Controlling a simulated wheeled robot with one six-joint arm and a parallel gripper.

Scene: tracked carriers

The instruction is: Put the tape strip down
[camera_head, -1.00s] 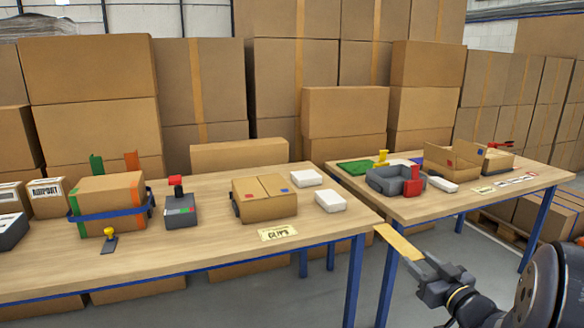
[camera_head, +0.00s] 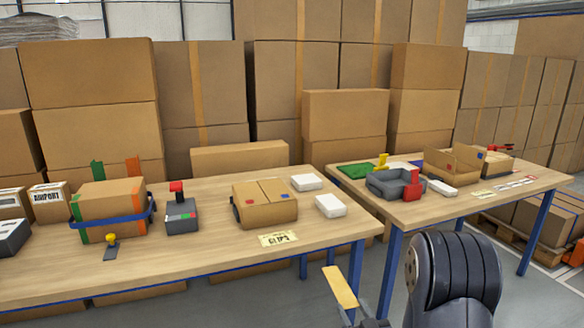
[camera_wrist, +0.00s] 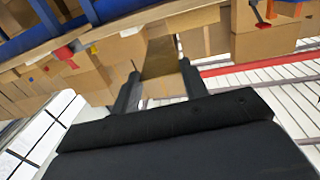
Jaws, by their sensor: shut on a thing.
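The tape strip (camera_head: 340,287) is a flat tan strip held in front of the left table's right end, in the head view. My gripper (camera_head: 348,312) is shut on its lower end, and the strip sticks out past the fingers. The wrist view also shows the strip (camera_wrist: 160,57) between the two dark fingertips of my gripper (camera_wrist: 158,75). The strip is apart from both tables in the head view. The gripper body is mostly cut off by the bottom edge there.
The left table (camera_head: 200,262) bears a strapped carton (camera_head: 108,205), a grey device with a red top (camera_head: 180,212), a closed carton (camera_head: 265,203), white boxes (camera_head: 330,206) and a CLIPS label (camera_head: 277,239). The right table (camera_head: 420,212) holds a grey tray (camera_head: 385,186) and an open carton (camera_head: 455,167). The left table's front is clear.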

